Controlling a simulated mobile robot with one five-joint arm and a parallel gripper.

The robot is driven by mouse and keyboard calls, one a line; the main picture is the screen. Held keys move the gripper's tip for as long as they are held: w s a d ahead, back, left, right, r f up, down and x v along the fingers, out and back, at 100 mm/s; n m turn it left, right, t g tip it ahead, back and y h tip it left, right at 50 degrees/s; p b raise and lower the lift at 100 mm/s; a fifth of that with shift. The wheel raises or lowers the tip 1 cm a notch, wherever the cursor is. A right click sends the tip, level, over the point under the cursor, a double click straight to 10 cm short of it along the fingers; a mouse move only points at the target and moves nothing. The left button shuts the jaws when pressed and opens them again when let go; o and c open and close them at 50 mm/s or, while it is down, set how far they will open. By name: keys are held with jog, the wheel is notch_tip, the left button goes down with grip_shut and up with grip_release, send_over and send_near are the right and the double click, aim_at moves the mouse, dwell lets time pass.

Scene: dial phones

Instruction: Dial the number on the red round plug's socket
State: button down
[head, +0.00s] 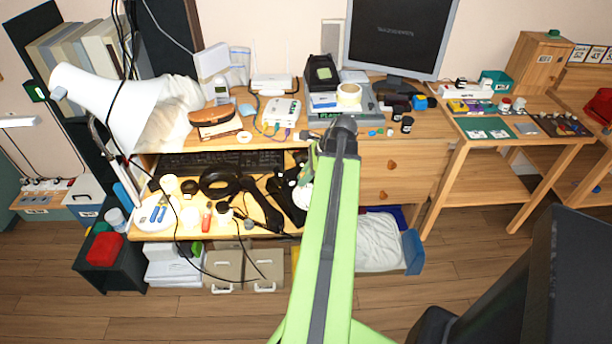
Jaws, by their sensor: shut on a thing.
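My lime-green arm reaches up the middle of the head view and ends in a dark joint over the front of the wooden desk. I cannot make out my gripper's jaws; they seem hidden behind the arm and the clutter. A white box (281,115) with coloured plugs or leads along its front edge stands on the desk top. I cannot pick out a red round plug for sure, nor read any number. A black device with a greenish screen (323,73) stands at the back; I cannot tell whether it is a phone.
The monitor (403,36) and a white lamp (115,105) stand at the desk. The pull-out shelf holds a black keyboard (220,162), headphones (219,182) and a red-handled item (206,219). A side table (491,121) stands right. Floor (470,245) is clear before it.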

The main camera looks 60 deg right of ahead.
jog(key=shift+d+f, duration=0.1)
jog(key=shift+d, duration=0.05)
dwell(0.3)
jog(key=shift+s+d, duration=0.3)
jog(key=shift+d, duration=0.1)
jog(key=shift+s+d+f, duration=0.15)
jog(key=shift+s+d, duration=0.2)
jog(key=shift+s, duration=0.2)
